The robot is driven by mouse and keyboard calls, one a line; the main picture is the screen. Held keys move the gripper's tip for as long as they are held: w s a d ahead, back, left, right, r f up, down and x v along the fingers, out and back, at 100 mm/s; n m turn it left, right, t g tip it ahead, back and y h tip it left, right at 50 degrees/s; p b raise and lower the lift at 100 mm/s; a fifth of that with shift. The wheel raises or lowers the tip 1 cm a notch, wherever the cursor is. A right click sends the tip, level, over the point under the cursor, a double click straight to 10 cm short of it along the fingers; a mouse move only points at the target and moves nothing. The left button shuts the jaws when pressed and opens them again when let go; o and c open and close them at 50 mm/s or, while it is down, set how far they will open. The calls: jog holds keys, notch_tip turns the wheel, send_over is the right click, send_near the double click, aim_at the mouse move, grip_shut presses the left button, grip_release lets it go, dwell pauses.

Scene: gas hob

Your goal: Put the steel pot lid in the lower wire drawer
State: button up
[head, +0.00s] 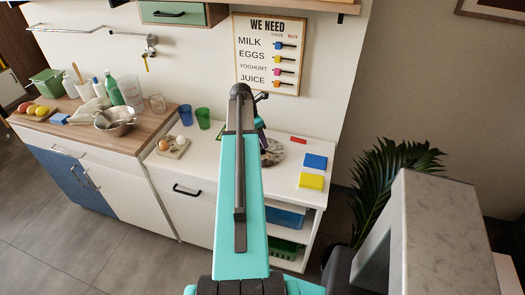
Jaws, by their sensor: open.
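My gripper (265,146) is small and dark, mostly hidden behind my teal arm, above the white counter (232,152). It is open. A round, speckled grey thing (273,152) lies on the counter close behind it, partly covered by my arm. I cannot tell whether it is the steel pot lid. No other lid shows clearly. No wire drawer can be made out.
A metal bowl (121,127), bottles and fruit stand on the wooden worktop at left. Blue and green cups, a board with eggs (173,148) and blue and yellow blocks (311,182) are on the white counter. Below are blue and green bins (283,249). A plant is right.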

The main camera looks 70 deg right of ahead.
jog(key=shift+p+x, duration=0.4)
jog(key=shift+x, duration=0.95)
grip_shut()
